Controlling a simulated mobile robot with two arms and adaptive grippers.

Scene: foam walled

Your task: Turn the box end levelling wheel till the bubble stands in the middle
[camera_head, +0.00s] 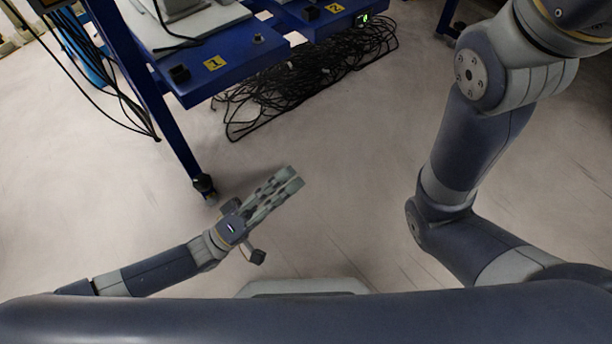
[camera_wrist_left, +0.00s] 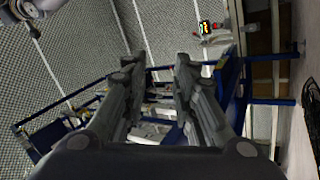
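No levelling wheel, box end or bubble can be made out for certain in either view. My left gripper (camera_head: 291,179) is low over the bare floor in the head view, its two fingers pointing up and right. In the left wrist view, the fingers (camera_wrist_left: 159,62) stand apart with a clear gap and nothing between them, so it is open and empty. It is apart from the blue bench. My right arm rises along the right side of the head view, and its gripper is out of frame.
A blue bench (camera_head: 228,87) with yellow number labels and black knobs (camera_head: 179,74) stands at the top left; its leg (camera_head: 179,146) reaches the floor. Tangled black cables (camera_head: 300,85) lie beneath it. The middle floor is clear. The left wrist view shows blue framework (camera_wrist_left: 262,101) and foam walls (camera_wrist_left: 85,40).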

